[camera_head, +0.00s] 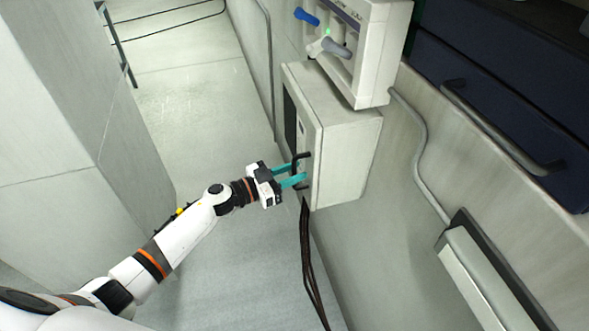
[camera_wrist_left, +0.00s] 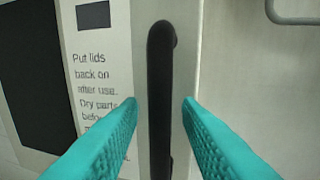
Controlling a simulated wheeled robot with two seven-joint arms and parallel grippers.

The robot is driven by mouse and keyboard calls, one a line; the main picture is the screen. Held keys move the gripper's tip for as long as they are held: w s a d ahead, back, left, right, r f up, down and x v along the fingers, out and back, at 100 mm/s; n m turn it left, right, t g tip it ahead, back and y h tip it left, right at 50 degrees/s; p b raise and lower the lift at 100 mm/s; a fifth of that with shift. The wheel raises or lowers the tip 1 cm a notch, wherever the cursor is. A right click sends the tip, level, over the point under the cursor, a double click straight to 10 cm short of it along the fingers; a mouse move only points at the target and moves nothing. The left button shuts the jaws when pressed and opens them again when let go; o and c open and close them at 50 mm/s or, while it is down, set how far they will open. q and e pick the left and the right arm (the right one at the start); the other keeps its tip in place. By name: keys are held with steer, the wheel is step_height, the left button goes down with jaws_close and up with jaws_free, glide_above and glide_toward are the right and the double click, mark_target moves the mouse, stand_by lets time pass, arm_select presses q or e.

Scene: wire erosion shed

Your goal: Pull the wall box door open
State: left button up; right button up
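The wall box (camera_head: 345,150) is a pale grey box on the wall, its door (camera_head: 312,130) facing left in the head view. The door looks closed. A black bar handle (camera_head: 296,168) stands on the door; in the left wrist view the handle (camera_wrist_left: 161,95) runs upright through the middle. My left gripper (camera_head: 299,172) is open, its teal fingers at the handle. In the left wrist view the fingers (camera_wrist_left: 160,112) lie on either side of the handle, with a visible gap on each side. My right gripper is not in view.
A second wall unit (camera_head: 370,50) with blue and grey knobs sits just above the box. Dark cables (camera_head: 308,260) hang below it. Conduit (camera_head: 420,150) runs along the wall at right. Printed text (camera_wrist_left: 95,90) and a dark panel (camera_wrist_left: 35,75) are on the door. Floor at left is clear.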

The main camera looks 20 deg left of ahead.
arm_select(q)
steer(key=shift+w+d, duration=0.2)
steer(key=shift+d, duration=0.05)
jaws_close()
steer(key=shift+a, duration=0.15)
